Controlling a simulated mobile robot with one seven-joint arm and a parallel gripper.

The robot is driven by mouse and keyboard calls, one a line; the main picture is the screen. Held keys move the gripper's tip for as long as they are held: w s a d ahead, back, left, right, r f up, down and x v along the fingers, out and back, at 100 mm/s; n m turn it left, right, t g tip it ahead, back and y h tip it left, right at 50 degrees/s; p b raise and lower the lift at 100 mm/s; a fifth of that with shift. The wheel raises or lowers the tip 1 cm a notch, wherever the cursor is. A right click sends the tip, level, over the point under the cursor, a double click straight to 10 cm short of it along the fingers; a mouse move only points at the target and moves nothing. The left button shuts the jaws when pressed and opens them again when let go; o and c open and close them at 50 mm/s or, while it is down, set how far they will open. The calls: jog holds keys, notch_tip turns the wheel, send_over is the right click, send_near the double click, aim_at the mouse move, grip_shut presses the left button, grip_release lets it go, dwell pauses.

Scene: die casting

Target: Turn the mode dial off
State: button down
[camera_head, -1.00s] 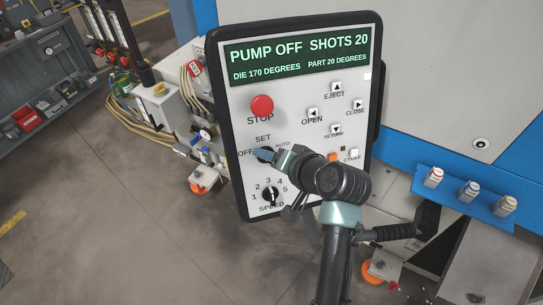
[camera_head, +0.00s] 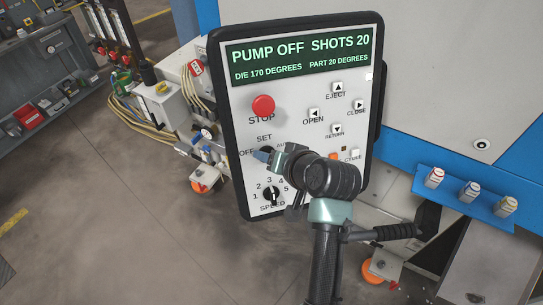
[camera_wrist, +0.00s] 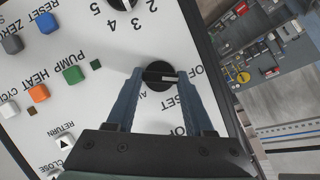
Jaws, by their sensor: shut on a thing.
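The mode dial (camera_wrist: 158,77) is a black round knob with a white mark, on the white control panel. In the wrist view it lies between the two blue fingers of my gripper (camera_wrist: 160,73), which is shut on it. The white mark points to the right, towards the partly covered OFF and SET lettering; I cannot tell its exact setting. In the head view my gripper (camera_head: 265,154) is at the dial, below SET and just right of OFF, and hides most of the dial.
The red STOP button (camera_head: 263,106) is above the dial and the black speed dial (camera_head: 271,195) is close below. The display (camera_head: 300,55) reads PUMP OFF. Several small buttons are to the right. A blue shelf (camera_head: 462,195) juts out at the right.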

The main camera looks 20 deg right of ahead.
jog(key=shift+c, duration=1.4)
grip_release()
jog(key=b+v, duration=0.2)
jog(key=v, duration=1.1)
jog(key=shift+b, duration=0.4)
